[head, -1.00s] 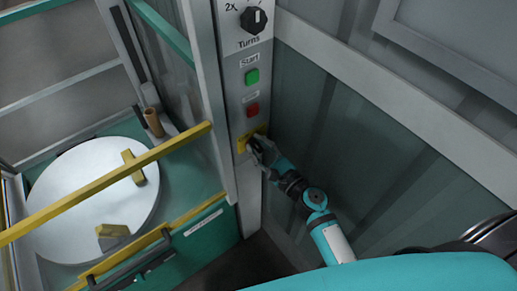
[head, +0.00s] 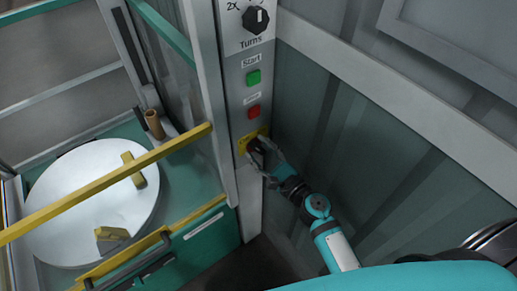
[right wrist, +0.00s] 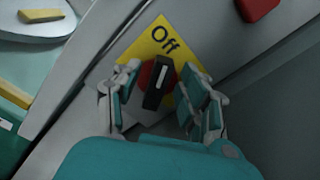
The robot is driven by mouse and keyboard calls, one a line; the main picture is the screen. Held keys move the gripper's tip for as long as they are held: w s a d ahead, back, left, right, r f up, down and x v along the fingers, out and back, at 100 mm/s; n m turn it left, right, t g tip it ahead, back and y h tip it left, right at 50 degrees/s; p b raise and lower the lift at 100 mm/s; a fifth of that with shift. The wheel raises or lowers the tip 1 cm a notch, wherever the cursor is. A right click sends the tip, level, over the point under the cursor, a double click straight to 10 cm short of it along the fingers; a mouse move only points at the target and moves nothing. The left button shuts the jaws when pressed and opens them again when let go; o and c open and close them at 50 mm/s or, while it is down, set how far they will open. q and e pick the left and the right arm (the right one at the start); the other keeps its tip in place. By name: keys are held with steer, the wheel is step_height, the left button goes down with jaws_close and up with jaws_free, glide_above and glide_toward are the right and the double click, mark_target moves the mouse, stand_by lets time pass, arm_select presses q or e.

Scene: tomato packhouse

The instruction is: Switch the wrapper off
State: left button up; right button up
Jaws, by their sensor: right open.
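The wrapper's main switch is a black rotary handle on a red disc (right wrist: 147,75), set on a yellow plate (right wrist: 159,36) marked "Off". In the right wrist view the handle has a white line and points up the picture, leaning slightly right, toward the side of the word. My right gripper (right wrist: 158,98) is open, with one finger on each side of the handle; I cannot tell if either touches it. In the head view the right gripper (head: 260,152) is at the yellow plate (head: 245,142) low on the grey post, partly covering the switch. My left gripper is not in view.
Above the switch on the post are a red button (head: 253,111), a green Start button (head: 253,77) and a Turns knob (head: 256,19). A yellow bar (head: 100,185) crosses in front of the white turntable (head: 70,185) at left. A wall stands right of the post.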

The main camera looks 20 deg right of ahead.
steer(key=v, duration=1.1)
steer(key=shift+s, duration=0.3)
